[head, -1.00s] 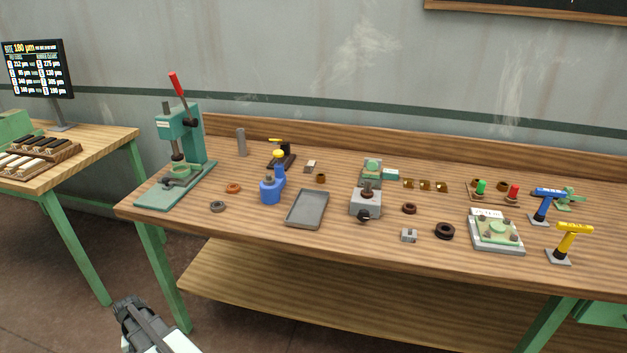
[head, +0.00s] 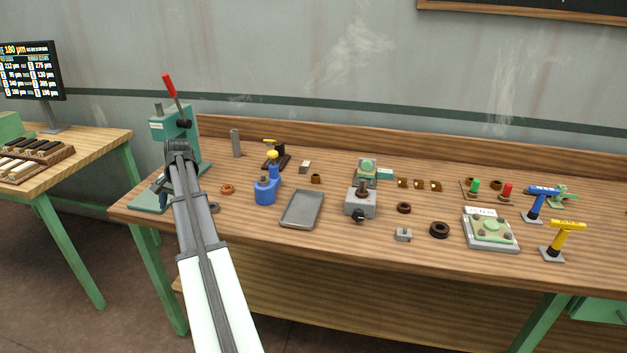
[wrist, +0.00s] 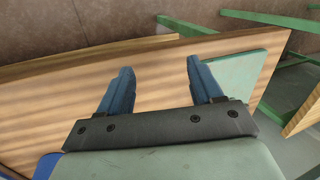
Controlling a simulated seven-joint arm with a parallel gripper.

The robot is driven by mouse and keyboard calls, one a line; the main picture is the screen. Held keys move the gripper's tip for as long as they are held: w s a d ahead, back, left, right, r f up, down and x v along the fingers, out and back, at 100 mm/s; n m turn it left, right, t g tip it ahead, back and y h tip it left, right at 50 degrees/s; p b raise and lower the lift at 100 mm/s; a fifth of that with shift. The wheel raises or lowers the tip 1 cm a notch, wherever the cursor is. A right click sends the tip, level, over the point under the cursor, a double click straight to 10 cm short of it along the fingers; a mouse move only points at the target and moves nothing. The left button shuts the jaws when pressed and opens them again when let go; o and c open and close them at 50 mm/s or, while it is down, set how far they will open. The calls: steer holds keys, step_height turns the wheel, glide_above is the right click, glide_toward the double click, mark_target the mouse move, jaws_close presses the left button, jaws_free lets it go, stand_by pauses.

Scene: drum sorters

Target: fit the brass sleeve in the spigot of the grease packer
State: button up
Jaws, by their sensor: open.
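My gripper (head: 178,150) is raised over the left end of the bench, in front of the green press. In the wrist view its two blue fingers (wrist: 158,75) are apart with nothing between them. A blue pot with an upright neck and yellow top (head: 265,190) stands right of my gripper; it looks like the grease packer, though its spigot is too small to make out. A small brass-brown ring (head: 316,178) lies behind and right of it and may be the brass sleeve. Other brownish rings lie around, so I cannot tell for sure.
The green press (head: 168,125) with a red lever is partly hidden by my arm. A grey tray (head: 302,209), a grey block with a black knob (head: 360,204) and a dark ring (head: 439,230) stand on the bench (head: 330,248). Its front strip is mostly clear.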

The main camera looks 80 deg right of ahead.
steer(key=s+d+r+m, duration=0.1)
steer(key=s+d+r, duration=0.4)
steer(key=d+r, duration=0.3)
steer(key=r+m+g, duration=0.2)
steer(key=m+g, duration=0.1)
steer(key=m, duration=0.2)
glide_above(316, 178)
steer(key=d, duration=0.1)
steer(key=shift+h, duration=0.3)
steer(key=f, duration=1.3)
steer(key=shift+w+d+f, duration=0.15)
steer(key=shift+w+f, duration=0.15)
jaws_close()
